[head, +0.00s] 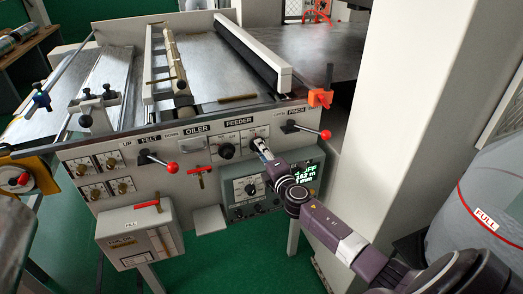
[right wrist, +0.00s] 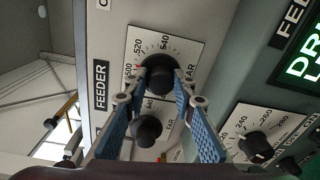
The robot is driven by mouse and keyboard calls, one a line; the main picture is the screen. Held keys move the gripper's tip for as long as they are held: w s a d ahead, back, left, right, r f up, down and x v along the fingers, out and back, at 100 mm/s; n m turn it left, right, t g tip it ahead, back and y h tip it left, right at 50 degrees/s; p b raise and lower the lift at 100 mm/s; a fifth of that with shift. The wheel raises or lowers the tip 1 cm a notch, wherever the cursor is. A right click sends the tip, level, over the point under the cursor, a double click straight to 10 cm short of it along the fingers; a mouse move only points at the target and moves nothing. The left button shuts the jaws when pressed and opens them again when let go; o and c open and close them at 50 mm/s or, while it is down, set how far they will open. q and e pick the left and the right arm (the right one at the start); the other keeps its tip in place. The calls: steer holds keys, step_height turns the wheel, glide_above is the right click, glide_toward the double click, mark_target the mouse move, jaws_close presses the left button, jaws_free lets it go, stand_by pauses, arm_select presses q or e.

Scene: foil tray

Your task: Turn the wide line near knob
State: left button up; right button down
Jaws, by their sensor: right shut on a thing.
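The wide machine front carries a FEEDER plate with two black knobs. My right gripper (head: 263,150) reaches the right-hand feeder knob (head: 256,141) from the front. In the right wrist view its two blue fingers (right wrist: 161,82) are shut around this knob (right wrist: 157,72), which has a white scale plate (right wrist: 133,48). The left-hand feeder knob (head: 227,151) is free; in the right wrist view it is the lower knob (right wrist: 149,131), seen between the fingers. I cannot read which knob bears the task's name. My left gripper is not in view.
A green display panel (head: 240,213) with a dial (right wrist: 256,146) lies just below. Red-tipped levers (head: 324,134) and (head: 171,167) stick out on either side. A grey box (head: 140,236) hangs at lower left. A pale column (head: 398,110) stands right of the machine.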

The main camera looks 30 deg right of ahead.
steer(key=c, duration=1.6)
jaws_free()
steer(key=shift+s, duration=0.15)
steer(key=v, duration=1.1)
steer(key=shift+s, duration=0.35)
